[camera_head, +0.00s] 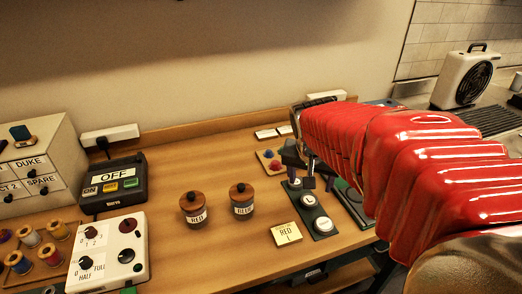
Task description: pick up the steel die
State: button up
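A dark strip (333,234) on the table at right of centre carries several pale, metallic-looking round pieces. One round piece (307,200) lies near its middle, and a larger one (323,225) sits nearer the front. I cannot tell for sure which piece is the steel die. My gripper (300,176) hangs from my red arm over the far end of the strip, pointing down. Its dark parts overlap the far round piece (294,183) in the picture. The fingers are small and dark, so their opening and any contact are unclear.
Two lidded jars, RED (194,209) and BLUE (241,201), stand left of the strip. A RED L card (286,234) lies between. A switch box (112,188), a dial panel (108,252) and thread spools (30,237) fill the left.

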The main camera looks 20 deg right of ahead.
jog(key=shift+d+f, duration=0.1)
jog(key=shift+f, duration=0.05)
send_over(309, 199)
jog(key=s+a, duration=0.2)
jog(key=shift+s+f, duration=0.2)
jog(key=shift+f, duration=3.7)
jog(key=shift+x, duration=2.6)
jog(key=shift+c, duration=0.2)
jog(key=shift+r, duration=0.1)
jog(key=c, duration=1.3)
